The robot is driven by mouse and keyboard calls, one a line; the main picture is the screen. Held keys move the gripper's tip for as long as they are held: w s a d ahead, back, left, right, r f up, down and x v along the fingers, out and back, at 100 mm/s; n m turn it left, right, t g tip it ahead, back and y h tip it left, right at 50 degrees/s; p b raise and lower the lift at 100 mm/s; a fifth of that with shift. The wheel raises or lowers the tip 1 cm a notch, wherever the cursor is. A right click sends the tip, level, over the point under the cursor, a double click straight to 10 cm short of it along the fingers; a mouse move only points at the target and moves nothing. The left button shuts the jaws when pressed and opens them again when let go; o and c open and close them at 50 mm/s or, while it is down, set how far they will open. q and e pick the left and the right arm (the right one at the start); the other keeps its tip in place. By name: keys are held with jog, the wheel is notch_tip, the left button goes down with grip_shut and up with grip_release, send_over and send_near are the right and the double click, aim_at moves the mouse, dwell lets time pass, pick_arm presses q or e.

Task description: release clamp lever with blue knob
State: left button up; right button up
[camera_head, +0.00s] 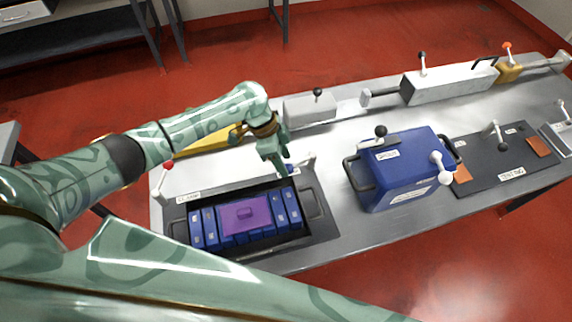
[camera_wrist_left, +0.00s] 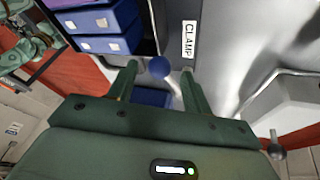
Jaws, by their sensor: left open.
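The lever's blue knob (camera_wrist_left: 158,67) shows in the left wrist view between the fingertips of my left gripper (camera_wrist_left: 160,72). The jaws are open, with a finger on each side of the knob; I cannot tell whether either touches it. A white label reading CLAMP (camera_wrist_left: 189,39) is beside it. In the head view my left gripper (camera_head: 284,172) points down at the back right corner of the battery tray (camera_head: 322,212). The knob is mostly hidden there by the gripper. My right gripper is not in view.
Blue battery modules (camera_head: 211,228) and a purple block (camera_head: 246,213) fill the tray. A red-knobbed lever (camera_head: 166,178) stands at its left. A blue box with handles (camera_head: 405,168) stands right of the tray. Grey fixtures (camera_head: 310,106) line the back. Bare metal lies between.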

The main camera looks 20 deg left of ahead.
pick_arm(q)
jog(key=shift+x, duration=1.05)
grip_shut()
jog(key=shift+a, duration=0.1)
